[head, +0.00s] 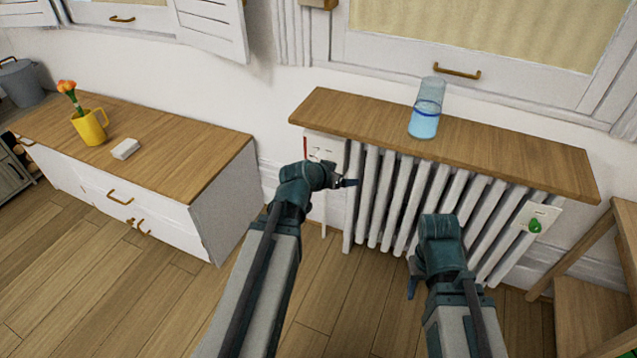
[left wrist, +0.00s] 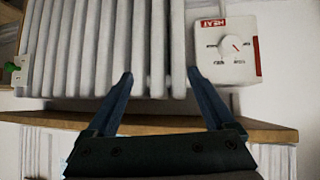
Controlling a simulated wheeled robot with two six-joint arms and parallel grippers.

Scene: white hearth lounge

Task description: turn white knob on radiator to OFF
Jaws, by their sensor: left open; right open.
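The radiator (head: 385,195) stands under a wooden shelf. A white control box (head: 325,148) sits at its left end and is partly covered by my left gripper (head: 345,182). In the left wrist view the picture is inverted, and the box shows a red HEAT label and a round white knob (left wrist: 234,46) with a red pointer line. The small markings around the knob are too small to read. The open, empty fingers of my left gripper (left wrist: 160,74) are apart from the knob, which lies to their right. My right gripper (head: 412,286) is open, low before the radiator, mostly hidden by its wrist.
A green knob (head: 535,226) on a white plate is at the radiator's right end. A blue-banded glass (head: 425,108) stands on the shelf (head: 490,140). A white cabinet (head: 225,205) is at left with a yellow mug (head: 90,128). A wooden stand (head: 590,290) is at right.

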